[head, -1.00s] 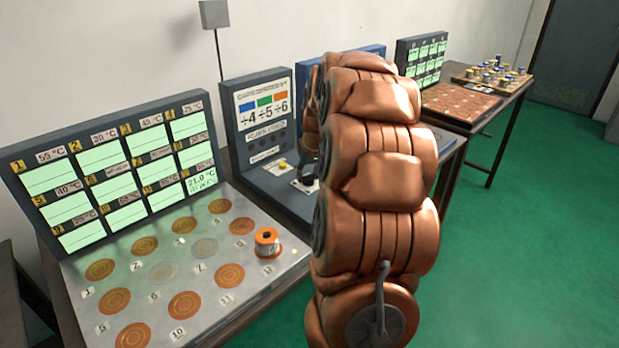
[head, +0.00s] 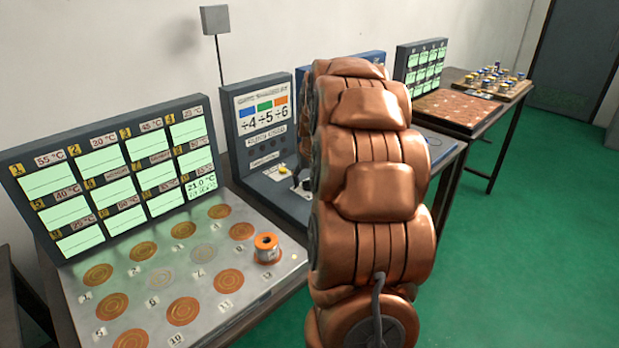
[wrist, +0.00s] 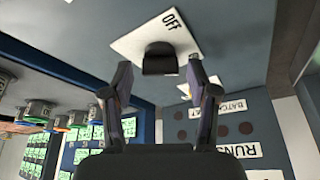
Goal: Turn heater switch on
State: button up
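A black knob (wrist: 160,58) stands on a square white plate (wrist: 180,36) in the wrist view. The plate reads OFF, and I take it for the heater switch; no heater label is readable. My gripper (wrist: 160,70) is open and empty, with one finger on each side, close to the knob. I cannot tell whether the fingers touch it. In the head view the dark knob (head: 303,183) and part of its plate show on the grey unit (head: 262,182), just left of my arm. My gripper is hidden behind my arm there.
The unit's upright panel carries ÷4 ÷5 ÷6 signs (head: 263,113). A yellow button (head: 283,168) sits near the knob. At left, a metal plate (head: 225,310) with copper discs bears an orange-rimmed pot (head: 266,248). A label board (head: 110,165) stands behind it. Green floor is clear at right.

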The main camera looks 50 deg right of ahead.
dwell(0.3)
jog(key=v, duration=1.2)
dwell(0.3)
